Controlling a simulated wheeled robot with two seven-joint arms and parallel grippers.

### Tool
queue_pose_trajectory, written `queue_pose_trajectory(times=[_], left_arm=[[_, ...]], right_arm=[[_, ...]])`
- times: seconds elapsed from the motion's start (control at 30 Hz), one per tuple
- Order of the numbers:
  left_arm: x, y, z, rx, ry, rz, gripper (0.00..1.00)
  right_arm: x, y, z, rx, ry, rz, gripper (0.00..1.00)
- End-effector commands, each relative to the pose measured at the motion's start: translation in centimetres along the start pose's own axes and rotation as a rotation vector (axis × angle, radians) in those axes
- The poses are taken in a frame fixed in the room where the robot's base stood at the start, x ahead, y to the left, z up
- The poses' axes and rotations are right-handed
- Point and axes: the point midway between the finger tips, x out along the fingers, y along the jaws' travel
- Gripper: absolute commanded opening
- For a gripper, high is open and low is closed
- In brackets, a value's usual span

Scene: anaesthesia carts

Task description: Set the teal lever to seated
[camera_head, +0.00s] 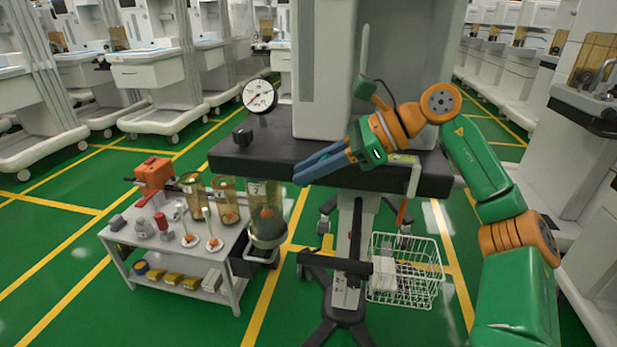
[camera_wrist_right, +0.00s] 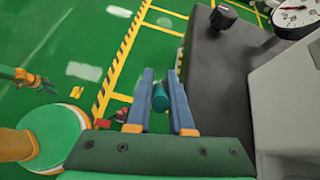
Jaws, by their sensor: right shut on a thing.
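The teal lever (camera_wrist_right: 160,97) shows in the right wrist view as a short teal cylinder between the two blue fingers. My right gripper (camera_head: 308,170) reaches in from the right over the front edge of the dark cart top (camera_head: 270,160). It is shut on the lever, and its fingers hide the lever in the head view. In the right wrist view the fingers lie on both sides of it. The lever's mount and any position marks are hidden. My left arm is out of the head view; a small dark pronged shape at the wrist view's left may be my left gripper (camera_wrist_right: 35,80).
A round gauge (camera_head: 259,96) and black knob (camera_head: 242,136) sit at the cart top's left. A low trolley (camera_head: 212,262) with jars and small items stands front left. A white wire basket (camera_head: 405,272) hangs below the cart. Green floor is open around them.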

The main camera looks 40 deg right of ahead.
Motion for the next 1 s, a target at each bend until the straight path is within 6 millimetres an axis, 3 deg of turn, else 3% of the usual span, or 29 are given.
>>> queue_pose_trajectory(times=[0.37,0.4,0.43,0.73,1.0], left_arm=[[0.0,0.3,0.0,0.001,-0.004,0.004,0.5],[0.0,0.3,0.1,0.001,-0.004,0.004,0.5],[0.0,0.3,0.1,0.001,-0.004,0.004,0.5],[0.0,0.2,0.1,0.0,-0.004,0.004,0.5],[-1.1,-0.2,1.4,0.003,-0.014,-0.001,0.5]], right_arm=[[-0.1,-0.1,0.1,0.0,-0.007,-0.003,0.0],[-0.1,-0.1,0.1,0.0,-0.007,-0.003,0.22],[-0.1,0.0,0.1,0.0,-0.007,-0.003,0.31],[-0.2,0.0,0.1,0.001,-0.005,-0.002,0.32],[-5.4,-0.1,0.3,0.003,-0.006,-0.004,0.32]])
